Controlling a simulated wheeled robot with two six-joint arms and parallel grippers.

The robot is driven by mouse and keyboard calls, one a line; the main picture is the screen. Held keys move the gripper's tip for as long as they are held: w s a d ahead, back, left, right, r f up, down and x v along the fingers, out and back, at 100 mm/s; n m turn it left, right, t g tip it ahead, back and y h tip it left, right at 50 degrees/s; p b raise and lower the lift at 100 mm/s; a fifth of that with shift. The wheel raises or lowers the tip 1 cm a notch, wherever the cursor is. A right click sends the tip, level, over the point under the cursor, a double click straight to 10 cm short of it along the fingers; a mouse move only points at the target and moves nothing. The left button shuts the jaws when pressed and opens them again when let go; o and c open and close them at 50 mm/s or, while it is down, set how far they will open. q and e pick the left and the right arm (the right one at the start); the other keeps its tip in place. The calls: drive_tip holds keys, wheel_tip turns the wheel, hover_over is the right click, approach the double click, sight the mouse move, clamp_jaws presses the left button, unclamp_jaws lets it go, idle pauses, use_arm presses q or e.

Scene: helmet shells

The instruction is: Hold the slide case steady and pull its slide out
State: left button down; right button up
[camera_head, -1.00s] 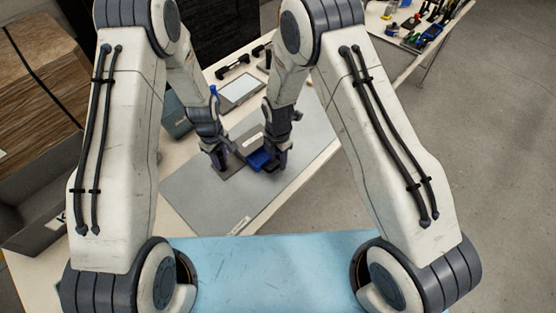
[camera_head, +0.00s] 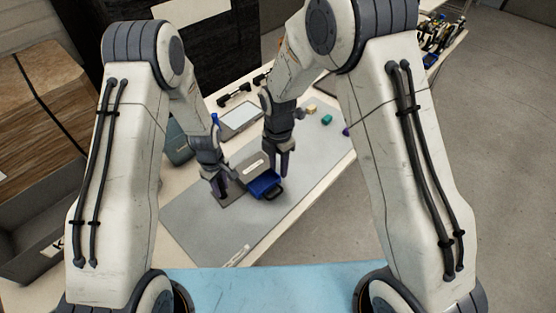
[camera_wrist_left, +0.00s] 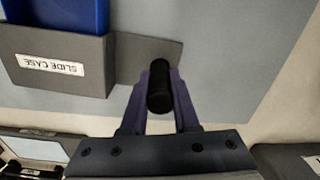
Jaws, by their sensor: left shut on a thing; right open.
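The grey slide case (camera_head: 252,164) lies on a dark plate on the grey mat. Its white label shows in the left wrist view (camera_wrist_left: 50,65). The blue slide (camera_head: 264,186) sticks out of the case's open end, with a dark loop handle (camera_head: 275,194) at its front; how much remains inside is hidden. In the left wrist view the slide (camera_wrist_left: 65,15) is cut off by the frame. My left gripper (camera_head: 221,188) is shut on a black upright grip (camera_wrist_left: 159,85) beside the case. My right gripper (camera_head: 282,172) is open and empty, just behind the handle, apart from it.
The grey mat (camera_head: 205,225) is clear in front. Small coloured blocks, including a green one (camera_head: 327,119), lie at its far right. A framed panel (camera_head: 240,118) and black handles (camera_head: 234,94) are at the back. A grey bin (camera_head: 35,225) stands at left.

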use_arm(q)
drive_tip(key=c, duration=0.6)
unclamp_jaws()
wheel_tip(320, 180, up, 12)
wheel_tip(320, 180, up, 7)
drive_tip(key=p, duration=0.6)
